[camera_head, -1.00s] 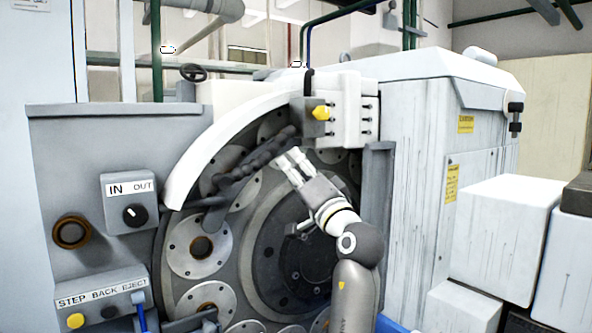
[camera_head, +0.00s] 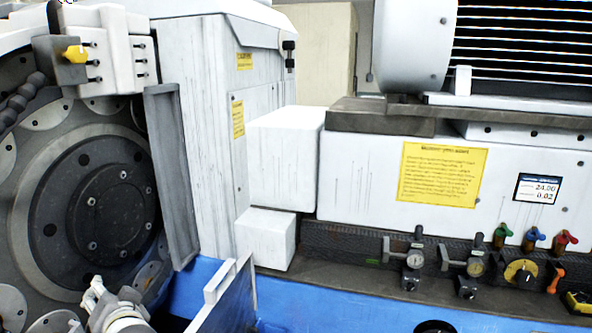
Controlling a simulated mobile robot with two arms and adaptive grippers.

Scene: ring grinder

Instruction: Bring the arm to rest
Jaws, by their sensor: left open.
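My left gripper (camera_head: 95,291) shows at the bottom left edge of the view, its pale fingers pointing up and open, with nothing seen between them. The rest of its arm is cut off by the lower edge. It appears in front of the lower part of the ring grinder's round dark disc (camera_head: 108,213); the exact distance to the disc cannot be told. My right gripper is not in view.
A grey upright guard (camera_head: 172,180) stands right of the disc, and a white cabinet (camera_head: 212,130) behind it. A blue surface (camera_head: 335,312) and a low panel (camera_head: 228,295) lie at the lower middle. Gauges, valves and a yellow knob (camera_head: 521,272) line the right.

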